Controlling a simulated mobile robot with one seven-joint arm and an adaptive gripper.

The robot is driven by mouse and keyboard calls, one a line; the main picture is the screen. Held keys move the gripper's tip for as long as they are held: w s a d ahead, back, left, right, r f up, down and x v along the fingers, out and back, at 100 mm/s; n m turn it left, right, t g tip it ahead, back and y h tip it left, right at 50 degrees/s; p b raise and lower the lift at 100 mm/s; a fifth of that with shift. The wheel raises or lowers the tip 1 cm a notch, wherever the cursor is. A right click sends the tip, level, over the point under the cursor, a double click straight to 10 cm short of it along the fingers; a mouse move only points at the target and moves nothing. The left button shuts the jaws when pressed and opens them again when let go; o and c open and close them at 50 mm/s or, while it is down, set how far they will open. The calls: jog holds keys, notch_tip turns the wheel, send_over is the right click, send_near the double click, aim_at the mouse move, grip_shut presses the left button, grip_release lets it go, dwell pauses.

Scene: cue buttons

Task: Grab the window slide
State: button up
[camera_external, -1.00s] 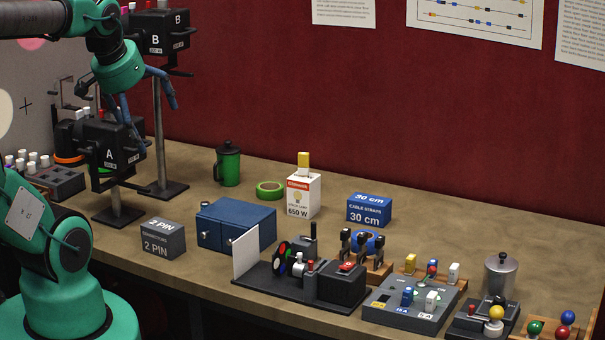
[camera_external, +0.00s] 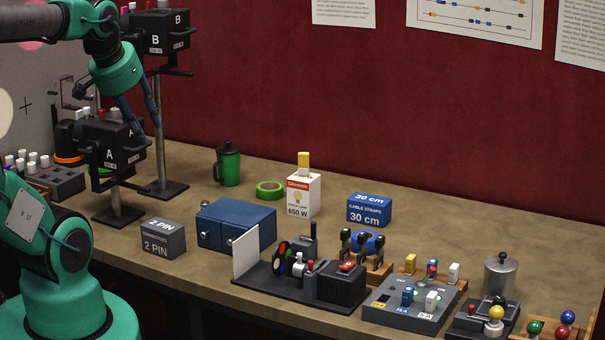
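My gripper (camera_external: 135,117) points down at the top of the black lamp housing marked A (camera_external: 110,153). I cannot make out which piece is the window slide. A second lamp housing marked B (camera_external: 154,42) stands higher, behind and to the right of the gripper.
Lamp B's pole stands close to the right of my gripper. A grey 2 PIN box (camera_external: 163,243), a blue case (camera_external: 215,234) and a green canister (camera_external: 228,166) stand on the table. Several switch devices fill the front right. The table's back right is clear.

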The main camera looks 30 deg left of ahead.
jog(key=shift+w, duration=0.1)
jog(key=w+d+f+g+p, duration=0.1)
jog(key=w+d+g, duration=0.1)
jog(key=w+d, duration=0.65)
jog(key=w+d+f+g+p, duration=0.1)
jog(key=w+d+f, duration=0.15)
jog(key=w, duration=1.15)
jog(key=w+d+f+g, duration=0.1)
jog(key=w+d+f, duration=0.3)
jog(key=d+f, duration=0.2)
jog(key=w+d+f, duration=0.4)
jog(key=d+f, duration=0.2)
jog(key=w+d+f+g+p, duration=0.1)
jog(key=w+d+f, duration=0.3)
jog(key=d+f, duration=0.2)
jog(key=shift+w+d+f+g, duration=0.2)
jog(key=shift+f+g, duration=0.1)
jog(key=shift+f, duration=0.1)
jog(key=shift+d+f, duration=0.15)
jog(key=shift+f, duration=0.15)
